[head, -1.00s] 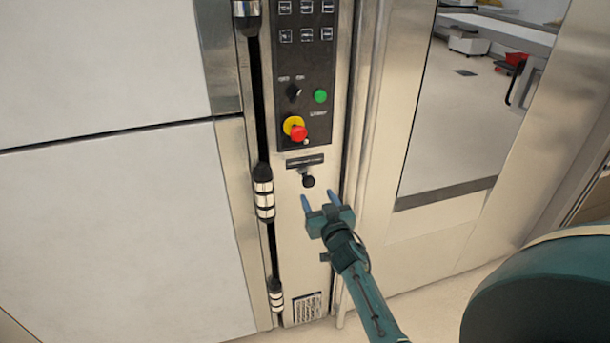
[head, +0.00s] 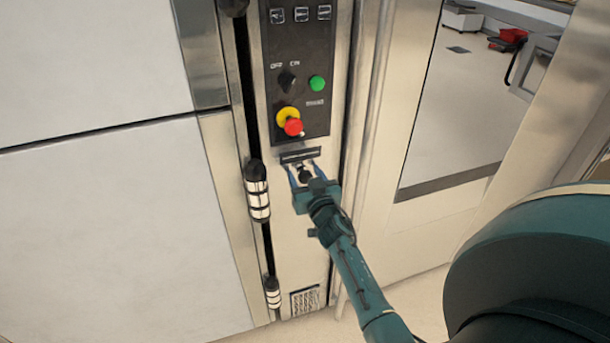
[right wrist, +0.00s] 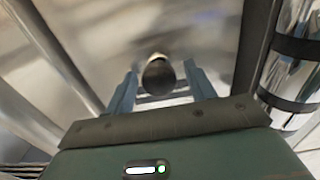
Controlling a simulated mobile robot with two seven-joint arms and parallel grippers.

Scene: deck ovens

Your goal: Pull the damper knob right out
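The damper knob (head: 304,173) is a small dark round knob on the steel panel, just below a short black slot plate (head: 300,156). My right gripper (head: 303,172) is at the panel with its two blue fingers apart, one on each side of the knob. In the right wrist view the knob (right wrist: 158,74) shows between the open fingers of the right gripper (right wrist: 158,84), with a gap to each finger. It partly hides the knob's stem. My left gripper is in neither view.
Above the knob is a black control panel (head: 325,50) with a red and yellow emergency button (head: 292,127), a green button (head: 317,83) and a rotary switch (head: 287,80). Hinges (head: 257,192) stand close on the left. A glazed door (head: 455,110) is to the right.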

